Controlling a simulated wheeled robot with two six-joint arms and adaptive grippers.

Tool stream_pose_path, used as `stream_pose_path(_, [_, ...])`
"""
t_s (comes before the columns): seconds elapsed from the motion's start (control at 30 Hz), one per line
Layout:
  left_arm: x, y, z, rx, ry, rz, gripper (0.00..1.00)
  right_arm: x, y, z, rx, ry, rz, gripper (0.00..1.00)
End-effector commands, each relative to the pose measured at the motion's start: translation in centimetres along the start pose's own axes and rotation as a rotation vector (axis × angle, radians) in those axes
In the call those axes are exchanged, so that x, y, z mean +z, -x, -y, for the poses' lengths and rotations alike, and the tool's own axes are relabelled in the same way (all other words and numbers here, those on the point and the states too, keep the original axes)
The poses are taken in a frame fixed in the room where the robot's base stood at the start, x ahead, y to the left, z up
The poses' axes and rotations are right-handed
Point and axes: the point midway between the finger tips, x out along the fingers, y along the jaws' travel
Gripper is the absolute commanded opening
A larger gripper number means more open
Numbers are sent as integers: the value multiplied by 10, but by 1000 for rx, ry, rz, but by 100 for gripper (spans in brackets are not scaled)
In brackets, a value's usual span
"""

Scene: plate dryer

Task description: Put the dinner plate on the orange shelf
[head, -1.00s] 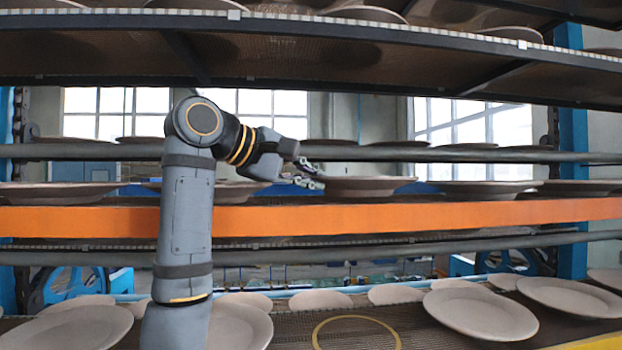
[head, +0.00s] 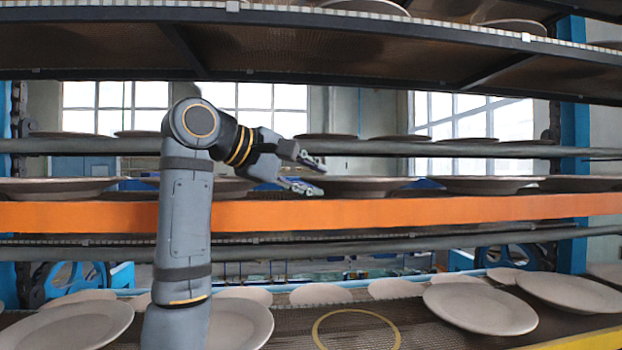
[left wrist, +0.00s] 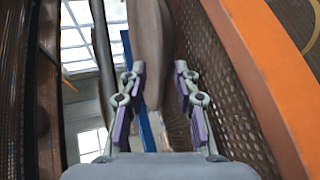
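The dinner plate (head: 362,186), grey-brown and shallow, sits level at the orange shelf (head: 400,211), just right of my left gripper. My left gripper (head: 317,176) is open, its fingers spread above and below the plate's near-left rim. In the left wrist view, the plate (left wrist: 151,45) appears edge-on between and beyond the open fingers (left wrist: 158,78). A gap shows between it and the right finger; I cannot tell whether the left finger touches it. The plate's underside contact with the shelf is hidden by the orange front beam. My right gripper is not in view.
Similar plates stand on the orange shelf to the left (head: 58,187) and right (head: 485,184). A dark shelf (head: 300,60) hangs above. The lower shelf holds several plates and a bare yellow ring (head: 356,331). A grey bar (head: 450,152) runs behind.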

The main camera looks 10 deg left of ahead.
Motion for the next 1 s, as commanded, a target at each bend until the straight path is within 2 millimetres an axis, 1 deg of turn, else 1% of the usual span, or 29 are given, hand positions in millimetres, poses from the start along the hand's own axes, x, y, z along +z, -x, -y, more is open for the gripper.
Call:
stream_pose_path(0.07, [-1, 12, 3, 5, -2, -5, 30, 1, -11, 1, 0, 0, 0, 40])
stream_pose_path(0.2, [-1, 46, 5, 6, -3, -6, 30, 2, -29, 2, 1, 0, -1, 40])
stream_pose_path(0.3, [-1, 71, 5, 5, -2, -6, 30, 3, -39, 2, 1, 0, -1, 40])
stream_pose_path(0.4, [0, 92, 4, 5, -1, -4, 30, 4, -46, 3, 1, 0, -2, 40])
stream_pose_path(0.5, [0, 107, 3, 3, -2, -3, 30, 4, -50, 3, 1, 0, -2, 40])
stream_pose_path(0.6, [0, 115, 2, 2, -1, -2, 30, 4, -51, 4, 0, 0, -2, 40])
stream_pose_path(0.67, [0, 118, 1, 1, -1, -1, 30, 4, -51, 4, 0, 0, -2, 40])
stream_pose_path(1.0, [0, 118, 1, 1, -1, -1, 30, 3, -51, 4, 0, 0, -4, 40])
